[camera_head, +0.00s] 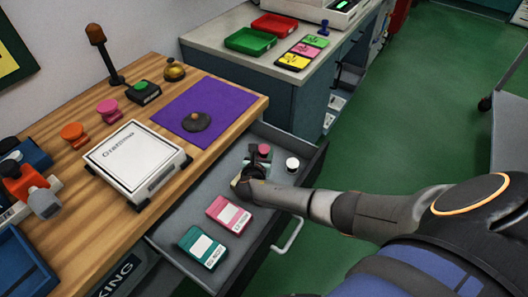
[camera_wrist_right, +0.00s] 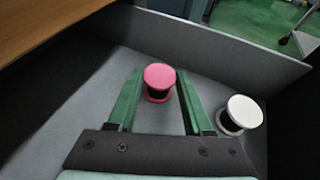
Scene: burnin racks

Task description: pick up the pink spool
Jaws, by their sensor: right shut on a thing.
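The pink spool (camera_head: 264,149) is at the far end of the open grey drawer (camera_head: 188,229). In the right wrist view the pink spool (camera_wrist_right: 159,78) stands upright between the two green fingers of my right gripper (camera_wrist_right: 158,88). The gripper is shut on it, with a finger on each side. In the head view my right gripper (camera_head: 261,157) reaches into the drawer and hides part of the spool. I cannot tell whether the spool touches the drawer floor. My left gripper is not in view.
A white spool (camera_head: 292,164) stands just right of the pink one; it also shows in the right wrist view (camera_wrist_right: 242,112). A pink box (camera_head: 228,214) and a green box (camera_head: 203,248) lie nearer in the drawer. Drawer walls and the wooden bench (camera_head: 75,237) border the space.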

